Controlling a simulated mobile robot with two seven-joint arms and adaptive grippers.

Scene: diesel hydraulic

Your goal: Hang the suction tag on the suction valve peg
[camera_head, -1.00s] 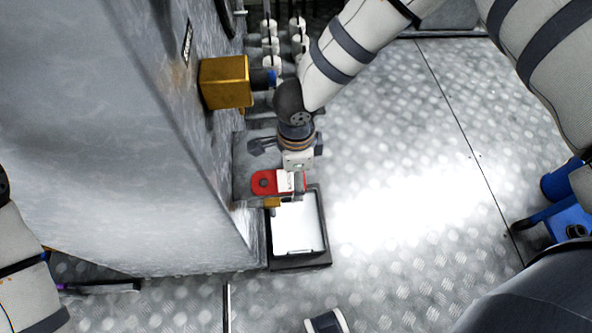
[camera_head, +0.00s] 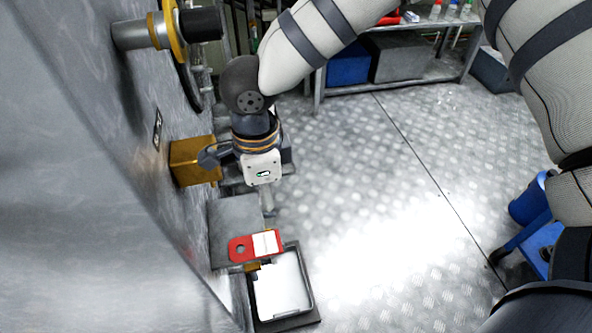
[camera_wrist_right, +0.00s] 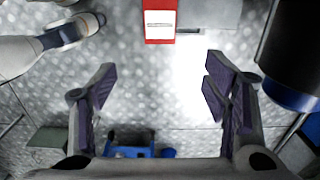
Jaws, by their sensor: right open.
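The red suction tag (camera_head: 240,249) with a white label lies nearly flat at the outer edge of a grey block (camera_head: 233,212) beside the machine wall. A small brass piece shows just under it. I cannot tell which part is the suction valve peg, or whether the tag's hole is around anything. The tag (camera_wrist_right: 160,36) also shows at the top of the right wrist view, beyond the fingertips. My right gripper (camera_wrist_right: 158,85) is open and empty, apart from the tag. My left gripper is out of view.
A shallow tray (camera_head: 283,287) sits below the tag. A brass box (camera_head: 193,162) and a pipe with a black end (camera_head: 200,25) stick out from the wall. A bench (camera_head: 425,78) stands at the back, a blue object (camera_head: 530,205) at right. Open floor lies between.

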